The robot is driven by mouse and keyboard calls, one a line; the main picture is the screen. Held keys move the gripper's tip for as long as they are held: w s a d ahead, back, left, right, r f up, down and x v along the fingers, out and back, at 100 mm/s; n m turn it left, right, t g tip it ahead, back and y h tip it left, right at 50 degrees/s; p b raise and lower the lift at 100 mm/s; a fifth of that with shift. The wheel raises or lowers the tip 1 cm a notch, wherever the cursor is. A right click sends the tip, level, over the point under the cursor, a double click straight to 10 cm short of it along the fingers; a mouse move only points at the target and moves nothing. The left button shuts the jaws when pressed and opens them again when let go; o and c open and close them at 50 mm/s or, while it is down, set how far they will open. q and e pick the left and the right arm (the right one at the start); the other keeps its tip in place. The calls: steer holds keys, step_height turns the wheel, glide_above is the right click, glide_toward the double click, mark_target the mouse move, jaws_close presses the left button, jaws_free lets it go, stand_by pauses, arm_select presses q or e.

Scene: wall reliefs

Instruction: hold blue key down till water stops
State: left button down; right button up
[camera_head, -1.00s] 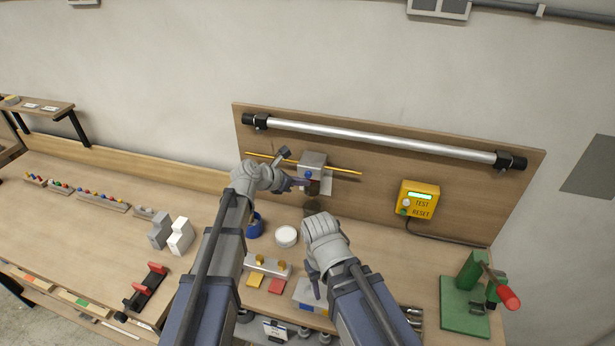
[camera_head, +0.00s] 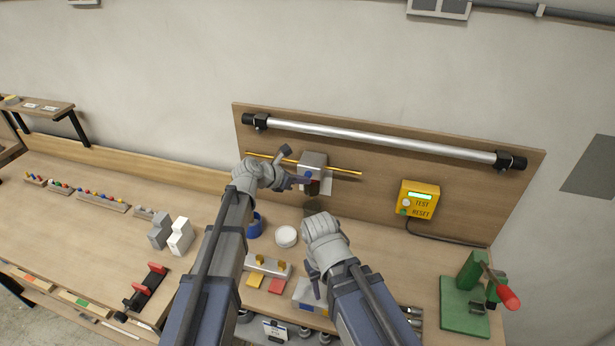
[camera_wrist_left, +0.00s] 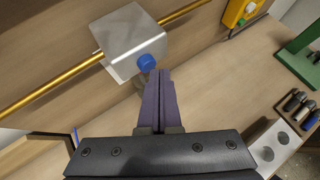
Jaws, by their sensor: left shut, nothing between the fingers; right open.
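The blue key (camera_head: 308,174) is a small round knob on the front of a silver metal box (camera_head: 313,160) on the wooden back panel. It also shows in the left wrist view (camera_wrist_left: 147,62). My left gripper (camera_head: 305,181) is shut and empty, its fingertips close by the key. In the wrist view its tips (camera_wrist_left: 157,73) are just to the lower right of the key; I cannot tell whether they touch it. A spout shows under the box, and a dark cup (camera_head: 311,209) is below; no water can be made out. My right gripper (camera_head: 314,288) is open, low over the bench.
A yellow rod (camera_head: 345,172) runs through the box. A yellow test box (camera_head: 417,200) is at the right of the panel. A blue round container (camera_head: 254,228) and a white round lid (camera_head: 286,236) stand below. A green stand (camera_head: 466,305) is at far right.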

arm_select(q)
steer(key=shift+w+d, duration=0.1)
steer(key=shift+w, duration=0.35)
stand_by(3.2)
steer(key=shift+s, duration=0.1)
steer(key=shift+s+a, duration=0.25)
steer(key=shift+s, duration=0.5)
steer(key=shift+s, duration=0.1)
steer(key=s, duration=0.1)
steer(key=s+a, duration=0.1)
steer(key=s, duration=0.2)
steer(key=shift+s+a, duration=0.25)
stand_by(0.5)
